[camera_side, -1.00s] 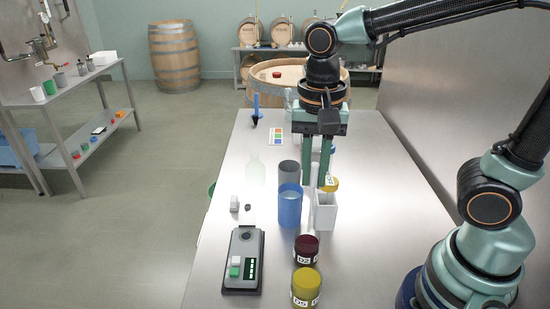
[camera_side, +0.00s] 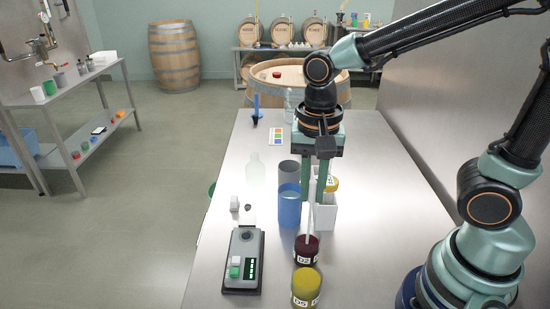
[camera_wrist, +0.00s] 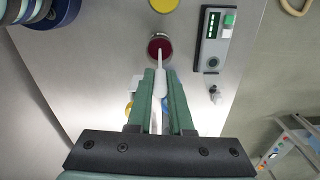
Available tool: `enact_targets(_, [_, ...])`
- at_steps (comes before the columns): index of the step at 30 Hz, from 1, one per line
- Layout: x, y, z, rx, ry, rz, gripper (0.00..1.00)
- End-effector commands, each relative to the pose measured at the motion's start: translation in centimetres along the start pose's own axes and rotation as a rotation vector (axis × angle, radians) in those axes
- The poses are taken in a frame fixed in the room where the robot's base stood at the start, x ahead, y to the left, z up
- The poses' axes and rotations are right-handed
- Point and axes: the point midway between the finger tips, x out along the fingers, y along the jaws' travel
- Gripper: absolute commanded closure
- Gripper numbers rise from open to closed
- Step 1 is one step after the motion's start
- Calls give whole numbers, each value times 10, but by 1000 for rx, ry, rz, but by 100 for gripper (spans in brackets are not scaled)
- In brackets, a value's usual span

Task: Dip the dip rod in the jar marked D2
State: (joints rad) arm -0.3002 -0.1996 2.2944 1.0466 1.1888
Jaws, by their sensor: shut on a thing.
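My gripper (camera_side: 315,203) is shut on a thin white dip rod (camera_side: 309,226) that points down. In the wrist view the rod (camera_wrist: 160,62) extends past my gripper (camera_wrist: 158,80) with its tip over the dark red jar (camera_wrist: 160,46). In the side view the rod's lower end meets the mouth of that dark red jar (camera_side: 306,252); how deep it sits I cannot tell. The jar's small label looks like D2. A yellow jar (camera_side: 306,289) with its own label stands just in front of it. Another yellow-topped jar (camera_side: 332,184) is partly hidden behind my fingers.
A blue cylinder (camera_side: 289,207), a grey cylinder (camera_side: 288,171) and a white holder (camera_side: 328,214) stand close behind the red jar. A grey device (camera_side: 243,262) with a green display lies to the left. The steel table is clear on the right.

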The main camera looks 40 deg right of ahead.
Motion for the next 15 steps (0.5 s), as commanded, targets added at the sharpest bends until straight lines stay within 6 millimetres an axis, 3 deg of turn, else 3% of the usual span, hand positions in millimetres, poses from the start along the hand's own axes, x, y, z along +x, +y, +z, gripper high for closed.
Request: enact_targets(15, [24,0,0,0,-1,2,100])
